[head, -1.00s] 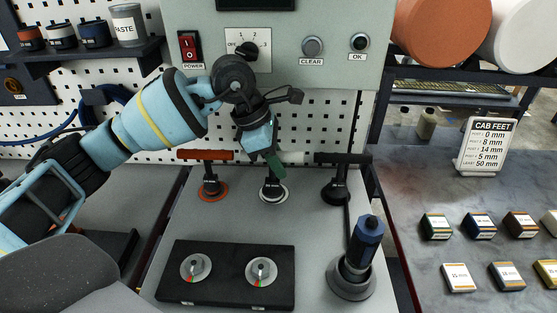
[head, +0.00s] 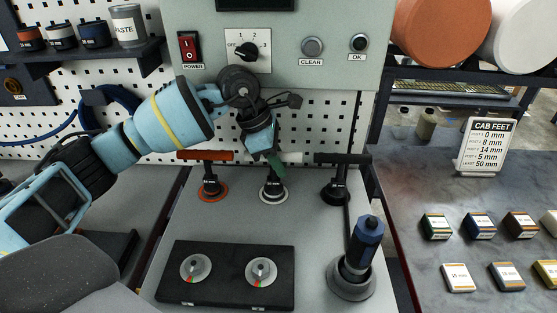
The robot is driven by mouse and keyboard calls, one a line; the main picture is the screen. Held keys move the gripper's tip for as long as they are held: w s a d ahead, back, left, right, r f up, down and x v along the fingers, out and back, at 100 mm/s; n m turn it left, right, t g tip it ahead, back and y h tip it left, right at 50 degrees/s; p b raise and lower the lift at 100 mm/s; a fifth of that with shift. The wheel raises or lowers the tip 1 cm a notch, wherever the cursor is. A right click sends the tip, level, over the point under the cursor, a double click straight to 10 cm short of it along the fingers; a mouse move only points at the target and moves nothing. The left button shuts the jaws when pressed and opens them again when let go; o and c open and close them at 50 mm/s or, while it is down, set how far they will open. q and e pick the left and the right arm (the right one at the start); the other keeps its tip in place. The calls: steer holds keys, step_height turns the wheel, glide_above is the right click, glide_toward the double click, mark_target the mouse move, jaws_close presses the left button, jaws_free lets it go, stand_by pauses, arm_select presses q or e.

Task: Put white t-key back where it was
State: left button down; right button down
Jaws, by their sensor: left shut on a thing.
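The white t-key stands upright in the white-ringed socket (head: 273,192), the middle one of three in a row. Its white crossbar (head: 290,158) shows to the right of my left gripper (head: 276,165), which is shut on the white t-key and hides the left part of the bar. An orange t-key (head: 205,155) stands in the orange-ringed socket to the left. A black t-key (head: 342,158) stands in the dark socket to the right. My right gripper is not in view.
A blue-handled tool (head: 367,237) stands in a round holder at the front right. A black block with two dials (head: 227,275) lies in front of the keys. A control panel (head: 300,70) hangs close above my left wrist.

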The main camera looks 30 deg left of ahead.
mark_target(221, 156)
arm_select(q)
steer(key=c, duration=1.3)
jaws_free()
steer(key=shift+r, duration=0.3)
steer(key=shift+s+a+r, duration=0.1)
steer(key=shift+a+r, duration=0.1)
steer(key=shift+r, duration=0.1)
steer(key=s+a, duration=0.1)
steer(key=a, duration=0.2)
steer(key=s+a+b, duration=0.1)
steer(key=s+a, duration=0.1)
steer(key=a, duration=0.1)
steer(key=s+a+b, duration=0.1)
steer(key=a, duration=0.2)
steer(key=shift+s+a, duration=0.35)
steer(key=shift+s+a+r, duration=0.1)
steer(key=shift+s+a, duration=0.2)
steer(key=shift+a, duration=0.25)
